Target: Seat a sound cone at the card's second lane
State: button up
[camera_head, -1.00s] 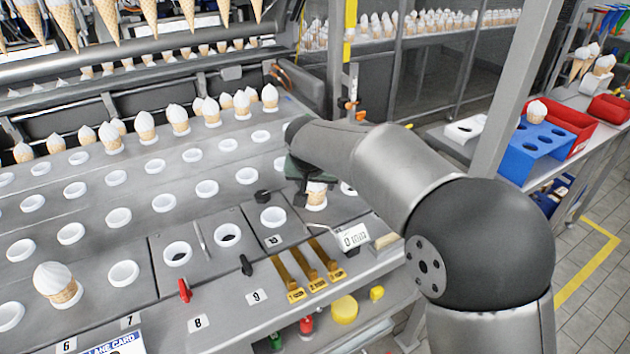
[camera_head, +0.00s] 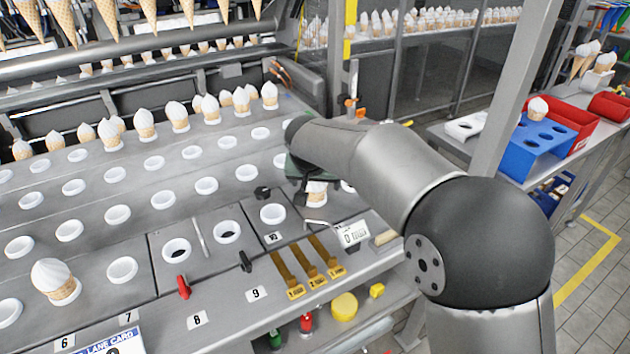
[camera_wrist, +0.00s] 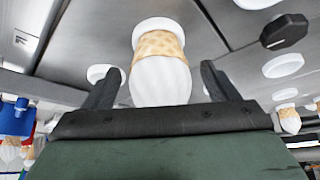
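A cone with white cream stands upright in a white cup at the right of the deck, under my gripper (camera_head: 308,172) in the head view, which partly hides it. In the wrist view this cone (camera_wrist: 160,72) shows inverted between the two fingers of my gripper (camera_wrist: 155,82). The fingers are apart, with a visible gap on each side of the cone, so the gripper is open. The lane card (camera_head: 112,342) is cut off at the bottom left edge; its lane marks cannot be read.
A row of cones (camera_head: 178,116) stands along the back of the deck. Several empty cups (camera_head: 122,270) fill the deck's middle and front. A blue rack (camera_head: 540,138) holds one cone.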

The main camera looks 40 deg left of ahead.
jog(key=v, duration=1.7)
jog(key=shift+r+b, duration=0.2)
jog(key=shift+b, duration=0.25)
jog(key=w+d+f+m+g+h+p, duration=0.1)
jog(key=w+d+f, duration=0.15)
jog(key=d, duration=1.15)
jog(key=w+d+f+m+g+h+p, duration=0.15)
jog(key=d+f, duration=0.25)
jog(key=d, duration=1)
jog(key=s+d+f+m+g, duration=0.1)
jog(key=s+d+f, duration=0.3)
jog(key=s+d, duration=0.4)
jog(key=s+d+f+m+g, duration=0.1)
jog(key=s+d+f, duration=0.4)
jog(key=s+d, duration=0.3)
jog(key=d, duration=0.3)
jog(key=shift+s+f+p, duration=0.2)
jog(key=shift+f+p, duration=0.05)
jog(key=shift+p, duration=0.1)
jog(key=shift+d+m+g, duration=0.1)
jog(key=shift+m+g, duration=0.15)
